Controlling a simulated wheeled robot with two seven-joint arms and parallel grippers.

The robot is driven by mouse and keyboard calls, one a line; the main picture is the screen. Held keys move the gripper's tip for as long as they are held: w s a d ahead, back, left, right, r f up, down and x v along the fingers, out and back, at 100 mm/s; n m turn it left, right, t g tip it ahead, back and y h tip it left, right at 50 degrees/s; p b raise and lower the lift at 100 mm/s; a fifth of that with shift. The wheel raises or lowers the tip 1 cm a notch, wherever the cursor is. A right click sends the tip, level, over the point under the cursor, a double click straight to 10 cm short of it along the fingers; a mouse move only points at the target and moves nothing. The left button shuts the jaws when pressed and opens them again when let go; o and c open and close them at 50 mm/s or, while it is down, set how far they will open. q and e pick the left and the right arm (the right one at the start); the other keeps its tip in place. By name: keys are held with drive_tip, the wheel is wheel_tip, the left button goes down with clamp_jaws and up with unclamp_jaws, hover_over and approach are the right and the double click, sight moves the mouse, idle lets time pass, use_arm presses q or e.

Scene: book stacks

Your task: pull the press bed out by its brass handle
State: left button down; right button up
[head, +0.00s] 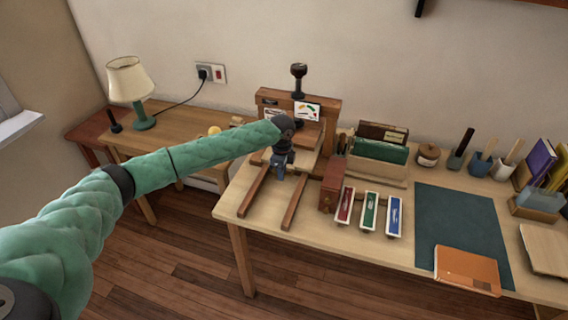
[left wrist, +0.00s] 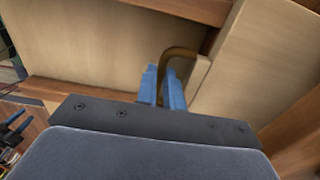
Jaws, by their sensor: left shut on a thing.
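The wooden press (head: 330,100) stands against the wall at the back of the long table, with a dark screw knob on top. Its pale wooden bed (head: 309,158) shows partly at the press's foot, behind my arm. Two brown rails (head: 295,203) run forward from it on the table. My left gripper (head: 279,174) is at the bed's front edge. In the left wrist view its blue fingers (left wrist: 163,90) are shut on the curved brass handle (left wrist: 181,51). The handle's lower part is hidden between the fingers.
Right of the rails are a reddish-brown box (head: 331,186) and several coloured trays (head: 369,212). A green mat (head: 462,225) and an orange book (head: 467,268) lie farther right. A side table with a lamp (head: 130,80) is at left. The tabletop between the rails looks clear.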

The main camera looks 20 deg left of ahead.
use_arm(q)
drive_tip(key=shift+s+p, duration=1.4)
drive_tip(key=shift+s, duration=0.6)
drive_tip(key=shift+s+a+r+p, duration=0.1)
drive_tip(key=shift+s+p, duration=1.4)
drive_tip(key=shift+s, duration=0.6)
drive_tip(key=shift+s+a+p, duration=0.1)
drive_tip(key=shift+s+p, duration=1.35)
drive_tip(key=shift+s, duration=0.65)
drive_tip(key=shift+s+a+p, duration=0.15)
drive_tip(key=shift+s+p, duration=2.25)
drive_tip(key=shift+s, duration=1.95)
drive_tip(key=c, duration=1.7)
unclamp_jaws()
drive_tip(key=shift+r+p, duration=3.65)
drive_tip(key=shift+r, duration=0.3)
